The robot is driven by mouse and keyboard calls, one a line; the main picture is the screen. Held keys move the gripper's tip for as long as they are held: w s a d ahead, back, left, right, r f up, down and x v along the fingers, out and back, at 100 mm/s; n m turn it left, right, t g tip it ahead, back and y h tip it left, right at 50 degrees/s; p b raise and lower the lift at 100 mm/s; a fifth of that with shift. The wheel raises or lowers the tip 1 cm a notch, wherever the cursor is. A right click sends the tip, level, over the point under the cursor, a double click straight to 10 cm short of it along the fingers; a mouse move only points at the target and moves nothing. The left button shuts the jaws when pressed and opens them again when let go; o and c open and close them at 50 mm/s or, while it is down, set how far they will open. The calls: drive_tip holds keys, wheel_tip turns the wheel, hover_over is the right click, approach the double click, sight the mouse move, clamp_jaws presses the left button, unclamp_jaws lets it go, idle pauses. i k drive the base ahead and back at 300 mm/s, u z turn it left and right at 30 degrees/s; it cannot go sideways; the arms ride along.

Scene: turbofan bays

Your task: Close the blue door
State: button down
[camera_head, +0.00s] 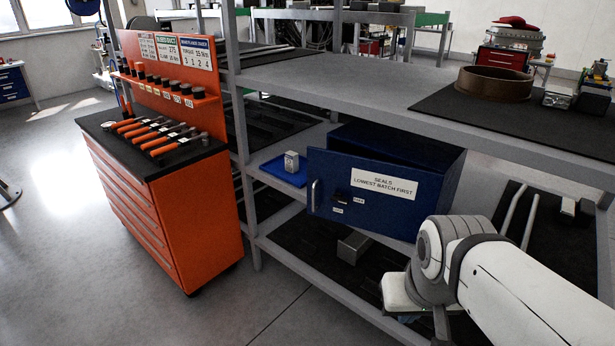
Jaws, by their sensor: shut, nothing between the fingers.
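The blue door (335,182) is the front of a dark blue cabinet (400,145) on the middle shelf of the grey rack. It bears a white "SEALS LOWEST BATCH FIRST" label and a light metal handle (315,195) near its left edge. The door's left edge juts out from the cabinet body, so it appears to stand partly open, with its right edge at the body. My gripper (440,322) points down at the lower right, in front of the rack and apart from the door. It is shut and empty; its tips are hard to make out.
A blue tray (283,172) with a small metal block (291,161) sits left of the door. The shelf edge (330,275) runs below. An orange tool cart (190,215) stands at left. A brown ring (493,83) lies on the top shelf. The floor in front is clear.

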sight(393, 200)
drive_tip(key=u, duration=0.05)
drive_tip(key=i, duration=0.95)
drive_tip(key=z, duration=0.1)
